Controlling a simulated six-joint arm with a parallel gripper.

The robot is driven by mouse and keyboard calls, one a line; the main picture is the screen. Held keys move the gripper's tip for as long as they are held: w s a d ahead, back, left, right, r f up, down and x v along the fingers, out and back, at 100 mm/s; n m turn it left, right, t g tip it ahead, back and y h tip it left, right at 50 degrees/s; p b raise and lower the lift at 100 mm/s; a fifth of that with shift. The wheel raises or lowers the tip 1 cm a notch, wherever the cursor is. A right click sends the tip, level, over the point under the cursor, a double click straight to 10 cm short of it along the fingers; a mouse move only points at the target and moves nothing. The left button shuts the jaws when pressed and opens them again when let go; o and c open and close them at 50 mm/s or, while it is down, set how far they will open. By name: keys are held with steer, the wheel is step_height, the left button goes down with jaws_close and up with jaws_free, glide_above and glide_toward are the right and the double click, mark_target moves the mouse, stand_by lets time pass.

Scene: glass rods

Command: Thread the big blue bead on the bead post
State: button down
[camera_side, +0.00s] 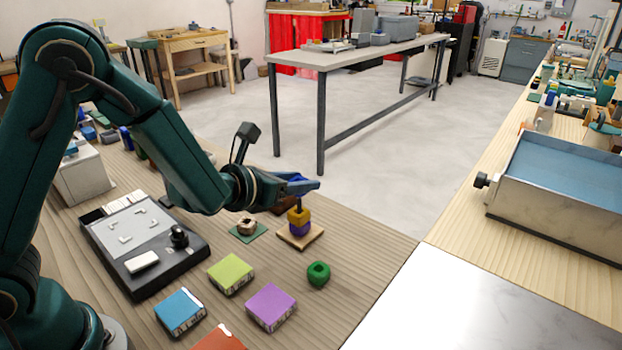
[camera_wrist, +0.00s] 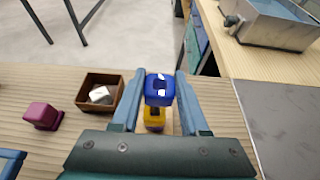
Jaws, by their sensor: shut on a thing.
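The big blue bead (camera_wrist: 160,90) is between the fingers of my gripper (camera_wrist: 160,102) in the wrist view, with a dark hole in its upper face. My gripper (camera_side: 301,186) is shut on it, above the bead post, in the side view. A yellow bead (camera_side: 298,216) sits on a purple bead (camera_side: 300,229) over the post's wooden base (camera_side: 313,240). The yellow bead also shows just below the blue one in the wrist view (camera_wrist: 154,122). The post itself is hidden, and I cannot tell whether its tip is inside the blue bead.
A green bead (camera_side: 318,273) lies on the wooden table in front of the post. Green (camera_side: 231,273), blue (camera_side: 180,311) and purple (camera_side: 270,306) blocks lie nearer. A brown box (camera_wrist: 84,105) and a magenta block (camera_wrist: 42,116) are left of my gripper in the wrist view.

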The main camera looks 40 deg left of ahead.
mark_target(299, 201)
steer(key=shift+f, duration=2.15)
steer(key=shift+c, duration=1.7)
jaws_free()
